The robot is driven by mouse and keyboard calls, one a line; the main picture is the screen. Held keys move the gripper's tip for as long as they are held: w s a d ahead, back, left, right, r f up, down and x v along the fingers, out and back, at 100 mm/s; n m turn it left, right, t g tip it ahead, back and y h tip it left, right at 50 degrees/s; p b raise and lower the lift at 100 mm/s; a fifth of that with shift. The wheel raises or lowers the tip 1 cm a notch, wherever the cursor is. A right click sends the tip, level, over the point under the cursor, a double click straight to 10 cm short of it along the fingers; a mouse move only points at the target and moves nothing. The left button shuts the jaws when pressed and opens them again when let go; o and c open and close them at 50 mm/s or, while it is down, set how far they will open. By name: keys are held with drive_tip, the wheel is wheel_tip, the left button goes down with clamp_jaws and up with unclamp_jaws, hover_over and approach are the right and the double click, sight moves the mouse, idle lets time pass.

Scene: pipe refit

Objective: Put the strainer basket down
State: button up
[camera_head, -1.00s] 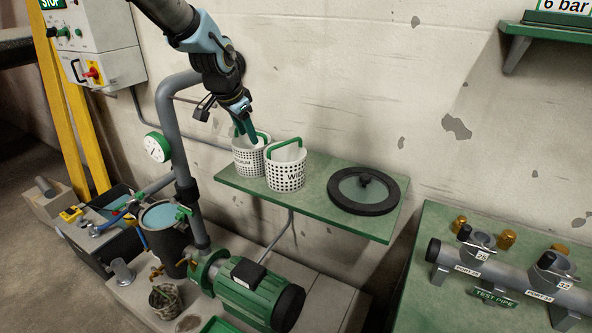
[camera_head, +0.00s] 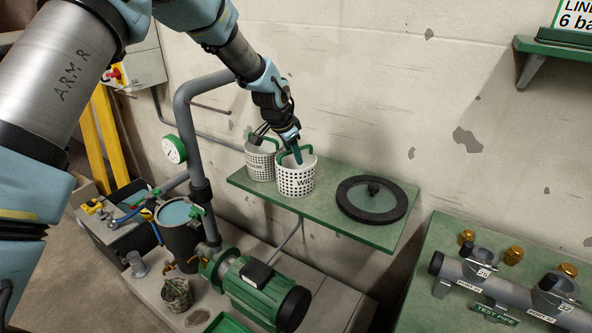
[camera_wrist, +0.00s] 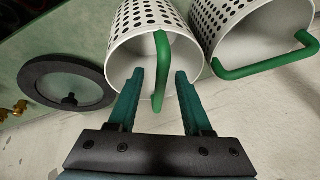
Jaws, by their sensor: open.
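Two white perforated strainer baskets with green handles stand side by side on the green wall shelf. My gripper (camera_head: 297,160) is at the front basket's handle. In the wrist view my open fingers (camera_wrist: 156,80) stand either side of the green handle (camera_wrist: 161,70), with gaps on both sides.
The shelf (camera_head: 325,209) also bears a round black-rimmed lid (camera_head: 371,200) to the right of the baskets. A grey vertical pipe (camera_head: 187,130) with a gauge stands left. An open strainer pot (camera_head: 180,222) and green pump (camera_head: 258,287) are below.

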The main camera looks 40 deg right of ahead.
drive_tip(key=shift+p+x, duration=0.35)
drive_tip(key=shift+x, duration=1.05)
clamp_jaws()
idle(0.4)
